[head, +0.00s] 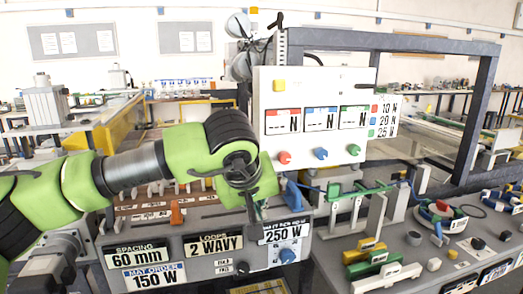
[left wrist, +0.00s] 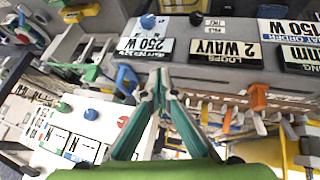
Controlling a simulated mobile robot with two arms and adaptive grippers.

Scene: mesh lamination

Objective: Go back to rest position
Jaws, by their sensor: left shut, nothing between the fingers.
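My left gripper (head: 252,215) hangs at the end of the green arm that comes in from the left in the head view. It points down in front of the machine, just behind the labelled front panel (head: 205,262). In the left wrist view its two teal fingers (left wrist: 158,78) meet at the tips, shut with nothing between them. The fingertips appear close to the panel's edge beside the "250 W" label (left wrist: 146,45); I cannot tell whether they touch. My right gripper is not in view.
A white display panel (head: 310,92) with red, blue and green knobs stands behind the gripper. An orange piece (head: 177,213) sits on the machine to its left. Green-clamped fixtures (head: 365,190) and a cluttered bench (head: 420,262) lie to the right. A dark frame (head: 475,110) rises behind.

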